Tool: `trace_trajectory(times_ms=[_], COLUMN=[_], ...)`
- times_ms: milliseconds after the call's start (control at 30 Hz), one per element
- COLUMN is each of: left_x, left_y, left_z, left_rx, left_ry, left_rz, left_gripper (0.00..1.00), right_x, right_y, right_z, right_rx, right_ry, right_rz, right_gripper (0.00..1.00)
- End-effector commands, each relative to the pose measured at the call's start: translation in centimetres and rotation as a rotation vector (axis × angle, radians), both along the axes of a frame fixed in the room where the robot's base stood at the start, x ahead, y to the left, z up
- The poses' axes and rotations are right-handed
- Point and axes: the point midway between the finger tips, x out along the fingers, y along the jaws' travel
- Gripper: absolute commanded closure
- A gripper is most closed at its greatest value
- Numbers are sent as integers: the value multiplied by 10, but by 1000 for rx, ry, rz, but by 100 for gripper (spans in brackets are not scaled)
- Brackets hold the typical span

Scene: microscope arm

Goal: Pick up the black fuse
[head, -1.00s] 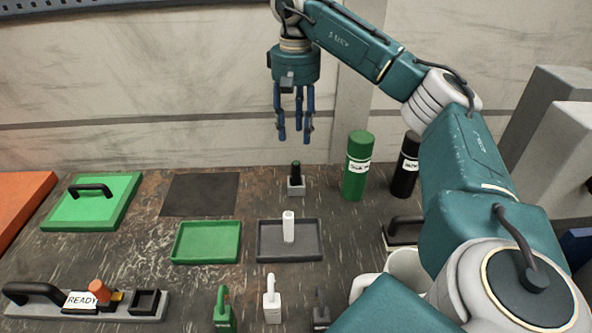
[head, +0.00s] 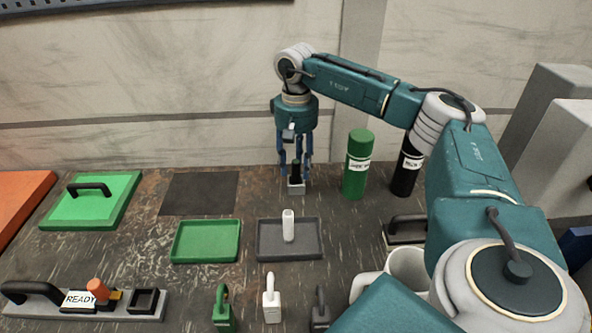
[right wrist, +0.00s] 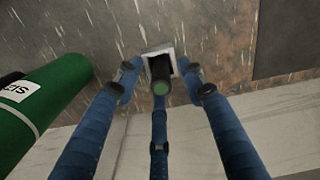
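The black fuse (head: 296,171) stands upright in a small light-grey holder (head: 296,188) at the back of the table. In the right wrist view the fuse (right wrist: 159,70) shows end-on with a greenish tip, in its pale square holder (right wrist: 178,57). My right gripper (head: 296,173) points straight down over it. Its blue fingers are spread around the fuse, and in the right wrist view gaps show between fingers and fuse. My left gripper is not in view.
A green cylinder (head: 358,165) and a black cylinder (head: 406,168) stand right of the holder. A dark mat (head: 200,193) is bare at the left.

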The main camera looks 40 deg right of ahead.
Motion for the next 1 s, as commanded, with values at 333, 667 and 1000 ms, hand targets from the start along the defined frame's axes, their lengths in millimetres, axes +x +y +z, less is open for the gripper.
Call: trace_trajectory(times_ms=[333, 667, 1000], left_x=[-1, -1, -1], left_y=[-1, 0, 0], left_z=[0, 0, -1], left_rx=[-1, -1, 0], left_ry=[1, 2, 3], left_rz=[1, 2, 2], left_gripper=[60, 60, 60], right_x=[0, 0, 1], right_y=[0, 0, 1], right_z=[-4, -4, 8], right_rx=[0, 0, 1], right_ry=[-1, -1, -4], right_rz=[0, 0, 0], right_gripper=[72, 100, 100])
